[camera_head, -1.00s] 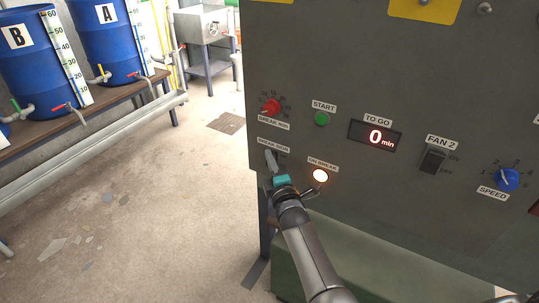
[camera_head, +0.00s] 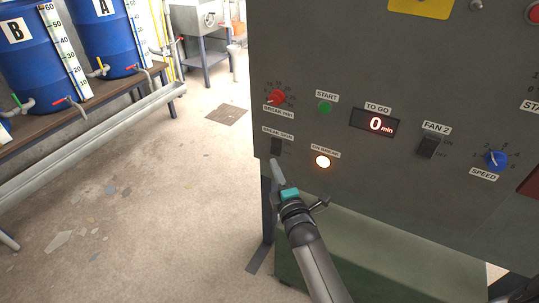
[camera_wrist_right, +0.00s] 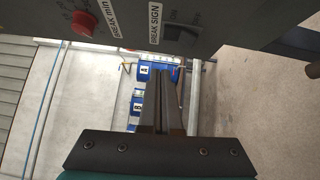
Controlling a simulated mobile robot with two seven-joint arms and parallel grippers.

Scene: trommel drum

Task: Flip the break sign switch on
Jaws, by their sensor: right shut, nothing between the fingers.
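The BREAK SIGN switch (camera_head: 276,146) is a small dark rocker under its label at the lower left of the grey panel (camera_head: 350,60). Which way it is tipped is too small to tell. The round ON BREAK lamp (camera_head: 322,161) to its right glows. My right gripper (camera_head: 275,163) is shut and empty, just below the switch and apart from it. In the right wrist view the closed fingers (camera_wrist_right: 163,72) point past the panel's edge, below the BREAK SIGN label (camera_wrist_right: 155,24). My left gripper is not in view.
A red BREAK MIN knob (camera_head: 277,97) and a green START button (camera_head: 325,107) sit above. The FAN 2 switch (camera_head: 429,146) and blue SPEED knob (camera_head: 497,159) are to the right. Blue barrels (camera_head: 102,40) stand on a bench at left. The floor between is open.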

